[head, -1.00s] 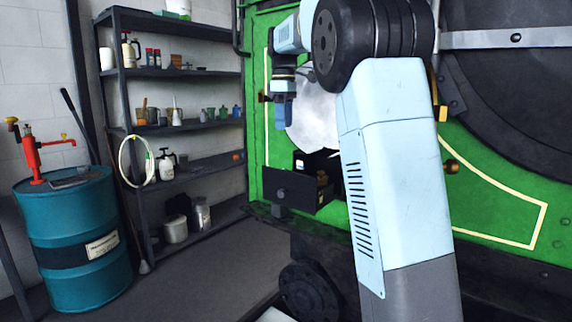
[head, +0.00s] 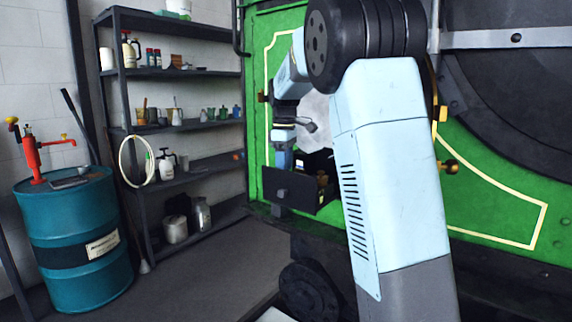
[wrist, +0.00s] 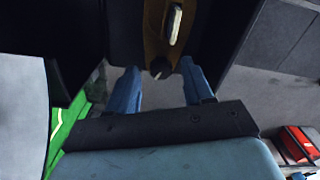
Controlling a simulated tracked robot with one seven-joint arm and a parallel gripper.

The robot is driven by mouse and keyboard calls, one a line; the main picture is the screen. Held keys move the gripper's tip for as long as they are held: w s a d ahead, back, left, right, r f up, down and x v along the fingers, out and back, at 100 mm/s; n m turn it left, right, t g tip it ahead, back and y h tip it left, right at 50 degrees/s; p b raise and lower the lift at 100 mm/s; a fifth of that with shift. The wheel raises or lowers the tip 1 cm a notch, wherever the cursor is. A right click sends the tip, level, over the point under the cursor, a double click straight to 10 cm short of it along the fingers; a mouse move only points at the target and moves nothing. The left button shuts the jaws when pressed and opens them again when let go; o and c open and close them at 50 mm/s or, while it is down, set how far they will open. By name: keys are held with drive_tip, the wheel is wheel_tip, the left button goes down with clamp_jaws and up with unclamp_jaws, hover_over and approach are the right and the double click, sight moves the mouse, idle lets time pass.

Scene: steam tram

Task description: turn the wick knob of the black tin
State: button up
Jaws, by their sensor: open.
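The black tin (head: 318,162) stands on a dark bracket at the green panel in the head view, partly covered by my arm. A small brassy part (head: 322,181) shows on its side. In the wrist view I take the dark body with a brown plate (wrist: 158,45) to be the tin. A pale elongated piece and a small round knob (wrist: 160,67) sit on that plate. My gripper (wrist: 161,88) is open, its two blue fingers on either side of the knob's line with gaps. Touch cannot be told. In the head view my gripper (head: 283,158) points down beside the tin.
A dark flat plate (head: 288,190) stands in front of the tin and hides its lower part. Shelves (head: 185,128) with bottles and cans and a teal drum (head: 72,235) with a red pump stand left. A red object (wrist: 300,143) lies lower right.

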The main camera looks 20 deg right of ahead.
drive_tip(key=shift+f, duration=0.1)
drive_tip(key=shift+c, duration=0.5)
clamp_jaws()
drive_tip(key=shift+d, duration=0.15)
idle(0.4)
drive_tip(key=shift+m, duration=0.4)
drive_tip(key=m, duration=1.1)
drive_tip(key=shift+m, duration=0.3)
